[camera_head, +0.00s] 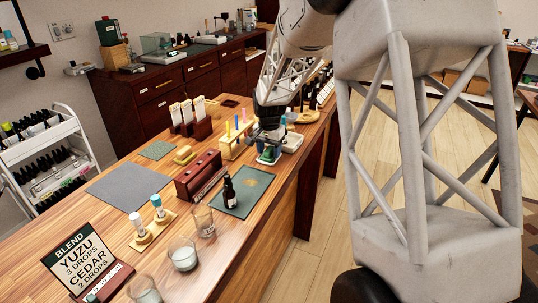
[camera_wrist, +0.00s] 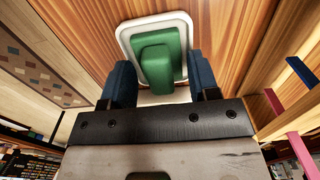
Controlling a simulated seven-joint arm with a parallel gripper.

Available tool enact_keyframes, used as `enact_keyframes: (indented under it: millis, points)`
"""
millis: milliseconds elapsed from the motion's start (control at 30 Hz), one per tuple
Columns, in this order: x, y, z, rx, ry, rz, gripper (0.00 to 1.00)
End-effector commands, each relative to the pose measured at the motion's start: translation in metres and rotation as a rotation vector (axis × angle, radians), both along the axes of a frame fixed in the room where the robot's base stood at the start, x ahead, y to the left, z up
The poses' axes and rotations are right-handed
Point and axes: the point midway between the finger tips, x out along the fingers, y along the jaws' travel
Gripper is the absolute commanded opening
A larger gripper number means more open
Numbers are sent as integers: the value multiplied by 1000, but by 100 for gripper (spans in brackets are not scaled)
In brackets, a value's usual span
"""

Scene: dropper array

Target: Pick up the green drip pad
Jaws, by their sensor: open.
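The green drip pad (camera_wrist: 158,56) is a rounded green piece with a raised block, seated on a white rounded base (camera_wrist: 186,18) on the wooden table. My gripper (camera_wrist: 163,80) is open, its two blue fingers on either side of the pad's near part. I cannot tell whether the fingers touch it. In the head view the pad (camera_head: 267,157) shows low under my gripper (camera_head: 268,148), at the table's right edge area, partly hidden by it.
A white tray (camera_head: 292,143) stands just right of the gripper. A rack with coloured strips (camera_head: 235,142) is to its left. A dark bottle (camera_head: 229,192) stands on a dark green mat (camera_head: 252,188) in front. Glass jars (camera_head: 183,258) are nearer. A grey mat (camera_head: 128,185) is bare.

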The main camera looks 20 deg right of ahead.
Motion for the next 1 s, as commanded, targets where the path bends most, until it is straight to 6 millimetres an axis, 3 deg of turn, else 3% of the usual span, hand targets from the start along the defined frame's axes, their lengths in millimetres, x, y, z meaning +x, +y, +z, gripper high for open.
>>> enact_keyframes:
  millis: [100,433,767,1000]
  points:
    - [0,0,0,0,0,0,54]
    - [0,0,0,0,0,0,3]
    - [0,0,2,0,0,0,2]
    - [0,0,16,0,-3,0,2]
